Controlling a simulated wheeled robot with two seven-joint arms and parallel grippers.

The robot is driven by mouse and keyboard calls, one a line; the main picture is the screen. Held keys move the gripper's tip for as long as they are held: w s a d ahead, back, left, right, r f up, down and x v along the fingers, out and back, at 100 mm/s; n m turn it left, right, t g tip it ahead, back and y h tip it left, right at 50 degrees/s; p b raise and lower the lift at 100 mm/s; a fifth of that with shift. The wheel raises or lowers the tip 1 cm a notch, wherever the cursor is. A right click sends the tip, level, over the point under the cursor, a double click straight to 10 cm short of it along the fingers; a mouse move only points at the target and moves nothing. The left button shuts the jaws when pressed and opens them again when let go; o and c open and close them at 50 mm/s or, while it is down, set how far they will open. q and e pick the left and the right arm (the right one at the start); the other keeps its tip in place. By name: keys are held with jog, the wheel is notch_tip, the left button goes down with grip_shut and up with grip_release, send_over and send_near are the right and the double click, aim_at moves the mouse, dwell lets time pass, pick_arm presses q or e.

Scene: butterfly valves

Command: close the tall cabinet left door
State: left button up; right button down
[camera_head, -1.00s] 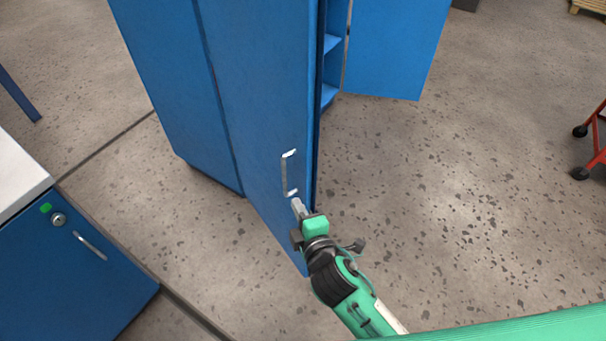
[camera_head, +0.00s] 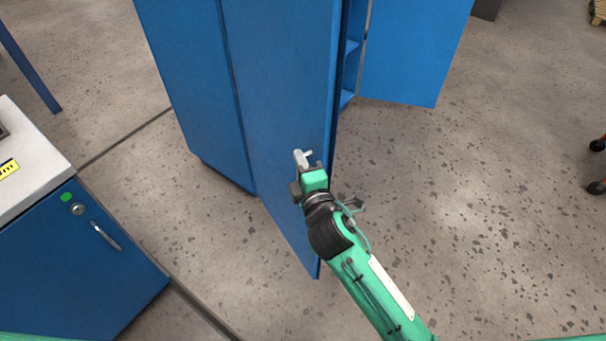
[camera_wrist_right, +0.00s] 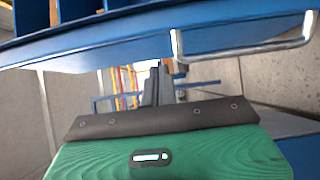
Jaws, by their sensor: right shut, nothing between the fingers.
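The tall blue cabinet's left door (camera_head: 280,90) stands open, its outer face toward me. Its metal handle is mostly hidden behind my right gripper in the head view, but the handle (camera_wrist_right: 245,52) shows clearly in the right wrist view. My right gripper (camera_head: 302,160) is shut and empty, in front of the door's outer face near the handle. In the right wrist view its fingers (camera_wrist_right: 158,85) lie close to the door and left of the handle's near bracket. I cannot tell whether they touch the door. My left gripper is out of view.
The cabinet's other door (camera_head: 412,50) stands open behind, with shelves (camera_head: 349,55) partly visible. A low blue cabinet (camera_head: 75,260) with a white top is at the left. A red wheeled frame is cut off at the right. The speckled floor (camera_head: 470,210) right of the door is clear.

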aim_at(314, 157)
jog(key=shift+w+d, duration=0.35)
jog(key=shift+d, duration=0.3)
jog(key=shift+w+d, duration=0.35)
jog(key=shift+d, duration=0.3)
jog(key=shift+d, duration=0.15)
